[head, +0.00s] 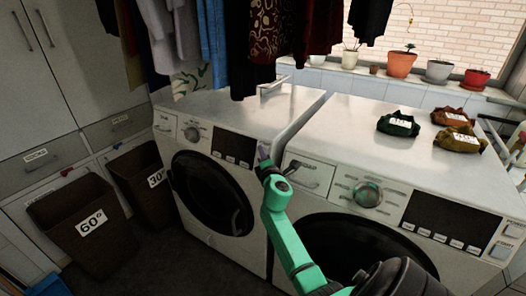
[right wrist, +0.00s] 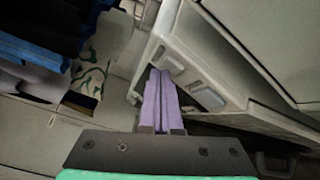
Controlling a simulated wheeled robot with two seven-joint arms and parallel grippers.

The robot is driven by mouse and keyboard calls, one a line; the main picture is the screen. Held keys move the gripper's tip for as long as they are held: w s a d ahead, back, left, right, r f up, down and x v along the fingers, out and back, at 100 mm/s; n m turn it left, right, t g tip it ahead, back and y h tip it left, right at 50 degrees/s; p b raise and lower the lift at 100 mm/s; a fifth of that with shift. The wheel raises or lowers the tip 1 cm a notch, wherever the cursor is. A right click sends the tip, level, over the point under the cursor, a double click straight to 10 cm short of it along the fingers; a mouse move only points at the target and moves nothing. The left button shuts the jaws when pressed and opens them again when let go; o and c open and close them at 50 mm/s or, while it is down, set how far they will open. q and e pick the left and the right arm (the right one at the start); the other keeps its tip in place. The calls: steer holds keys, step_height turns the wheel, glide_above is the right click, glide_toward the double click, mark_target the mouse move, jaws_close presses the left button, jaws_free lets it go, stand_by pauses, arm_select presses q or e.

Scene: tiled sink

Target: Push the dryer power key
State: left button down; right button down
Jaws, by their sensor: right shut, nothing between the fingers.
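Two white front-loading machines stand side by side in the head view, the left machine (head: 230,112) and the right machine (head: 345,125). I cannot tell which is the dryer. My right gripper (head: 263,153) is at the right end of the left machine's control panel, with its lilac fingers shut and empty. In the right wrist view, the fingertips (right wrist: 160,74) are close to a key (right wrist: 170,61) on a white panel; I cannot tell if they touch. A second key (right wrist: 208,98) sits beside it. The right machine has an upper key (head: 513,230) and lower key (head: 499,251). My left gripper is out of view.
Clothes (head: 270,35) hang above the left machine. Small bundles (head: 398,125) lie on the right machine. Two hampers, marked 60° (head: 70,215) and 30° (head: 135,185), stand left. Potted plants (head: 401,65) line the back ledge.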

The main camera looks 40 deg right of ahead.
stand_by(0.4)
steer(key=shift+s+a+r, duration=0.15)
steer(key=shift+a+r, duration=0.05)
steer(key=shift+a, duration=0.2)
steer(key=s+a+r+p, duration=0.1)
steer(key=a+r+p, duration=0.1)
steer(key=a, duration=0.3)
steer(key=shift+s+a, duration=0.25)
steer(key=shift+s, duration=0.05)
stand_by(0.3)
